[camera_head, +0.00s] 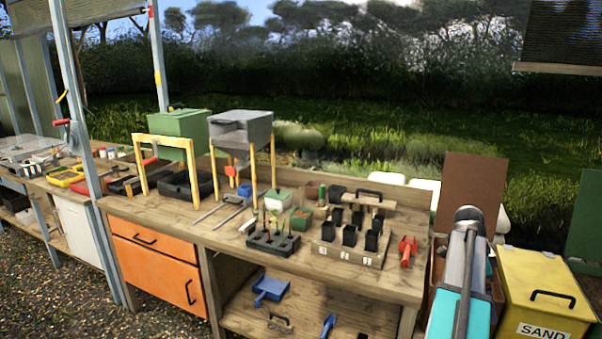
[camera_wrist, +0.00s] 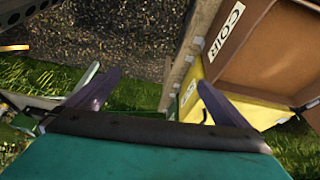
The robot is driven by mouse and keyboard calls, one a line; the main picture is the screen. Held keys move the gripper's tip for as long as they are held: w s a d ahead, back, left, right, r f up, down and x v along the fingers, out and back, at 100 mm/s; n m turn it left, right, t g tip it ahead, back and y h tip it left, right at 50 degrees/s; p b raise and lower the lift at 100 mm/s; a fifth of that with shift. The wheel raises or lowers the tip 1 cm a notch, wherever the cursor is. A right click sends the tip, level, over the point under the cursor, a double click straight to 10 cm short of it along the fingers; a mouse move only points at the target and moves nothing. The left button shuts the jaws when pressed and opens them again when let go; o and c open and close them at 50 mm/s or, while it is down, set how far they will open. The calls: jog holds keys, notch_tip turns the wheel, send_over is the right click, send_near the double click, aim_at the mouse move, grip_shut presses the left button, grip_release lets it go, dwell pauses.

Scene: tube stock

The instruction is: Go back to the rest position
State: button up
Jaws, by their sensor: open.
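My gripper (camera_wrist: 157,78) shows in the wrist view with its two purple-grey fingers spread wide apart and nothing between them. Gravel and grass lie beyond the fingertips. In the camera_head view my grey and turquoise arm stands at the right, beside the right end of the wooden bench (camera_head: 400,278). My fingers cannot be made out there.
A yellow bin labelled SAND (camera_head: 543,285) stands right of my arm. In the wrist view a brown bin labelled COIR (camera_wrist: 275,50) is close to the right finger. The bench holds a black pot tray (camera_head: 273,240), a wooden pot rack (camera_head: 345,256) and a red tool (camera_head: 408,252).

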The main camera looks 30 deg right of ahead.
jog(key=w+a+f+n+g+y, duration=0.1)
jog(key=w+a+f+n, duration=0.2)
jog(key=w+a+f, duration=0.6)
jog(key=w+a+f+n, duration=0.2)
jog(key=w+a+f, duration=0.3)
jog(key=a+f, duration=0.8)
jog(key=a+f+n+b, duration=0.1)
jog(key=a+f+n, duration=0.2)
jog(key=a+f, duration=0.6)
jog(key=s+a+f+n, duration=0.6)
jog(key=a, duration=0.4)
jog(key=s+a+f+n+g+y, duration=0.1)
jog(key=s+a+f+n, duration=0.5)
jog(key=a, duration=0.4)
jog(key=s+a+f+n, duration=0.6)
jog(key=a+f+n, duration=0.1)
jog(key=a, duration=0.3)
jog(key=shift+s+f+y+b, duration=0.3)
jog(key=shift+y+b, duration=0.1)
jog(key=shift+b, duration=0.05)
